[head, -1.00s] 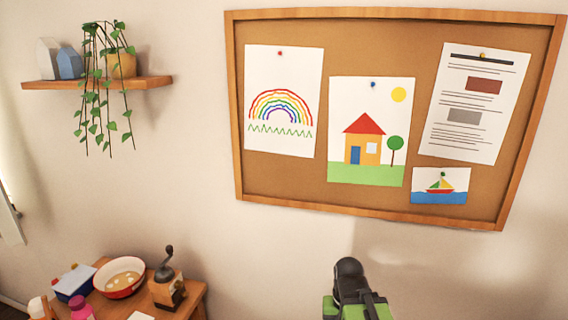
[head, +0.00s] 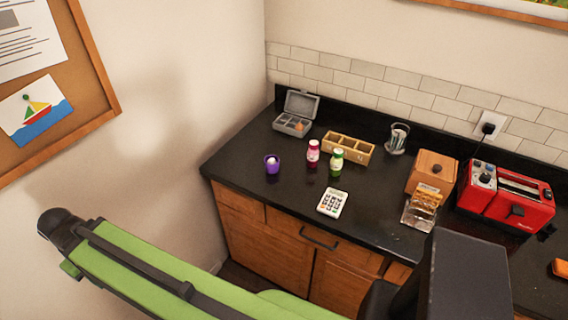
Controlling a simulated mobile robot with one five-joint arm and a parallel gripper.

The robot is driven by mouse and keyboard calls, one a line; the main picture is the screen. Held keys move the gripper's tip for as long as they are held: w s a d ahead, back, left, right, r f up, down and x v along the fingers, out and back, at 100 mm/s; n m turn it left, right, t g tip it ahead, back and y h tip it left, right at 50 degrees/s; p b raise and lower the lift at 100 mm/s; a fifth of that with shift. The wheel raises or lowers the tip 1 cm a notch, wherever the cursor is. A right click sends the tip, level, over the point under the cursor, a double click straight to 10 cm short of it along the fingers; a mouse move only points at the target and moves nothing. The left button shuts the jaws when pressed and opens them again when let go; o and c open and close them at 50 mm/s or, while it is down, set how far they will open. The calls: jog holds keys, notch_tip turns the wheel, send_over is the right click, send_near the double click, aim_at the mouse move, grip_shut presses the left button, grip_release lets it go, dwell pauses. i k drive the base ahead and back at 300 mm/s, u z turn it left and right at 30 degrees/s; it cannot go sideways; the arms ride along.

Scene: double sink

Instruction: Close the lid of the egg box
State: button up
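A small grey box (head: 292,125) stands on the black counter near the back left corner; it looks like the egg box. Its lid (head: 302,104) is open and stands up at the back, leaning toward the wall. The box has compartments, and a small orange-brown item shows in it; I cannot tell what that is. My green and black arm crosses the lower left of the head view, well apart from the box. My gripper cannot be made out in this view.
A purple cup (head: 272,165), a pink bottle (head: 313,153), a green bottle (head: 336,163) and a wooden compartment box (head: 348,149) stand near the grey box. The counter's front left is clear.

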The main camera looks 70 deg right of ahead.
aim_at(303, 104)
jog(key=z, duration=1.4)
jog(key=k, duration=0.65)
jog(key=u, duration=0.3)
jog(key=i, duration=1.1)
jog(key=u, duration=0.25)
